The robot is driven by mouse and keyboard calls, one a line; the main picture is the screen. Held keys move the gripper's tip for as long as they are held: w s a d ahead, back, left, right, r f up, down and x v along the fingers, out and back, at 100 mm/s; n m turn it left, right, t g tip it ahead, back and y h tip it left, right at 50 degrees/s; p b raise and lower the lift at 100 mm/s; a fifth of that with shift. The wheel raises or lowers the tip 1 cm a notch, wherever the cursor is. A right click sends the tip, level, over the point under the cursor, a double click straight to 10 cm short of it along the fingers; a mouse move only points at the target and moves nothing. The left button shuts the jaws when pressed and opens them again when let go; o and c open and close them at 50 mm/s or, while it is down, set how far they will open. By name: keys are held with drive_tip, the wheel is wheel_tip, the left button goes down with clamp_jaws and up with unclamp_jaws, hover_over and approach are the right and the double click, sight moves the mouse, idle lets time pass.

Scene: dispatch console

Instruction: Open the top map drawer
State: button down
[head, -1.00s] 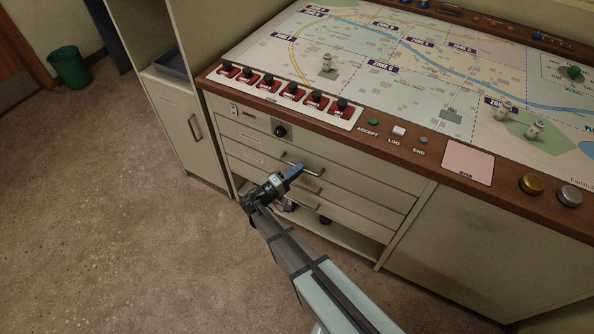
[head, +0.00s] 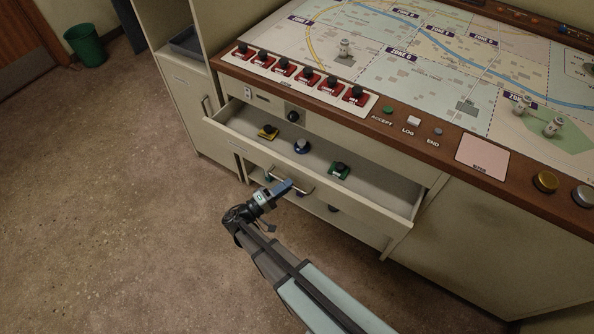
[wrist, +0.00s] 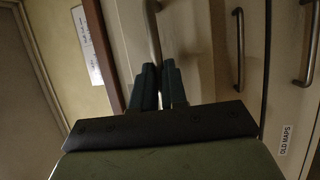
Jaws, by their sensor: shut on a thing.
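The top map drawer (head: 234,136) is pulled well out of the cabinet under the console in the head view. Inside it lie a yellow piece (head: 268,132), a blue piece (head: 301,146) and a green piece (head: 339,170), each with a dark knob. My gripper (head: 285,186) is at the drawer front, shut on the bar handle (head: 291,178). In the wrist view the two dark fingers (wrist: 161,88) close around the handle (wrist: 153,40). The fingertips partly hide the grip.
The console top (head: 400,60) with its map, red switches (head: 307,77) and buttons overhangs the drawer. A side cabinet (head: 195,110) stands left. A label reading OLD MAPS (wrist: 286,140) shows in the wrist view. The floor in front is clear.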

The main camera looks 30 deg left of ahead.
drive_tip(key=s, duration=1.8)
drive_tip(key=shift+s, duration=0.1)
drive_tip(key=c, duration=1.2)
unclamp_jaws()
drive_tip(key=shift+o, duration=0.2)
drive_tip(key=shift+r, duration=0.1)
